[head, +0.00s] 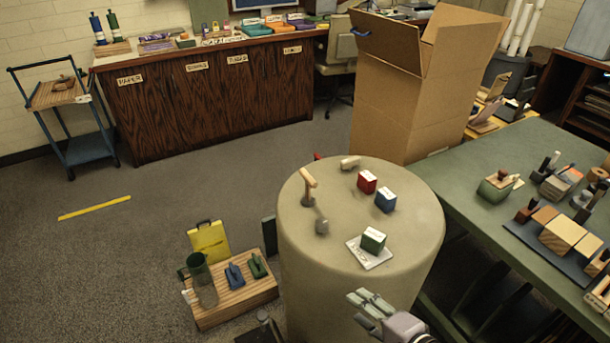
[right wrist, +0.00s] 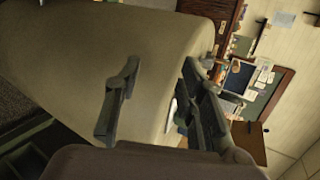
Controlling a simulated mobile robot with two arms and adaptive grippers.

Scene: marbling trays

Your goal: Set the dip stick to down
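No part is plainly marked as the dip stick. The likeliest is an upright wooden stick with a T-shaped top (head: 308,187), standing at the left of the round drum top (head: 410,240). My right gripper (head: 370,309) is beside the drum's front right edge, apart from the stick. In the right wrist view its fingers (right wrist: 160,108) are spread with nothing between them. The stick cannot be made out in that view. My left gripper does not show.
A green table (head: 470,180) stands right, a cardboard box (head: 400,100) behind.

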